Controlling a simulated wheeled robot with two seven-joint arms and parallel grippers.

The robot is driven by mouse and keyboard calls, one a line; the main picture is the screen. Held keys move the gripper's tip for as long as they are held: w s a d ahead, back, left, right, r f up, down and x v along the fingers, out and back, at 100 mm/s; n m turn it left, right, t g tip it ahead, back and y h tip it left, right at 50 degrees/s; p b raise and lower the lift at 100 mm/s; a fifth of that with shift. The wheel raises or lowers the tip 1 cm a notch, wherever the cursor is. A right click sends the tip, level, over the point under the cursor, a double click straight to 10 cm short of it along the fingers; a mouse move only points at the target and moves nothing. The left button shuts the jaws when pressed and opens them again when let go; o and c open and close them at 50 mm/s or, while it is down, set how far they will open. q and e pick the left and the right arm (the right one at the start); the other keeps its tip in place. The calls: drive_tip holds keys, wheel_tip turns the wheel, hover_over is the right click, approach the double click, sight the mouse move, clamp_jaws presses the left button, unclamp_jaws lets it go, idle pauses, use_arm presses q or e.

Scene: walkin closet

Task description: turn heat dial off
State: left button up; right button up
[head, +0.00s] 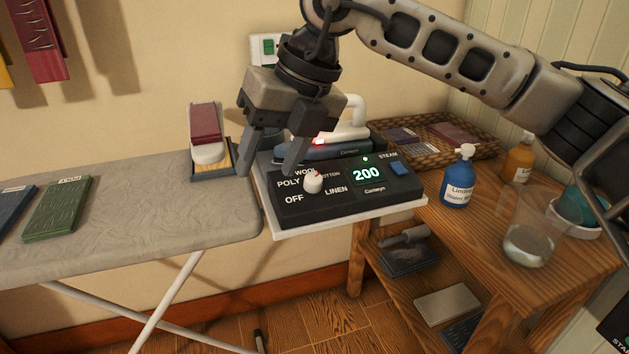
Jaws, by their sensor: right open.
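The white heat dial (313,183) sits on the black control panel (340,206), among the labels OFF, POLY, WOOL, COTTON and LINEN. A red mark shows on the dial's upper part; I cannot tell exactly which label it points to. The green display (367,174) reads 200, and a small green light glows above it. My right gripper (268,174) is open and empty, fingers pointing down, at the panel's left end. One finger is left of the panel and the other is just left of and above the dial, apart from it. My left gripper is not in view.
An iron (345,132) stands behind the panel. A blue bottle (460,178) and a glass (528,236) stand on the wooden table at right. Space in front of the panel is clear.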

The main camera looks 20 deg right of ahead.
drive_tip(key=w+d+r+m+t+h, duration=0.25)
drive_tip(key=d+r+h, duration=0.2)
drive_tip(key=d, duration=0.35)
approach(314, 177)
drive_tip(key=shift+y, duration=0.25)
drive_tip(key=x, duration=0.8)
drive_tip(key=shift+w+d+f, duration=0.1)
drive_tip(key=shift+d+f, duration=0.1)
drive_tip(key=shift+f, duration=0.1)
drive_tip(key=c, duration=0.9)
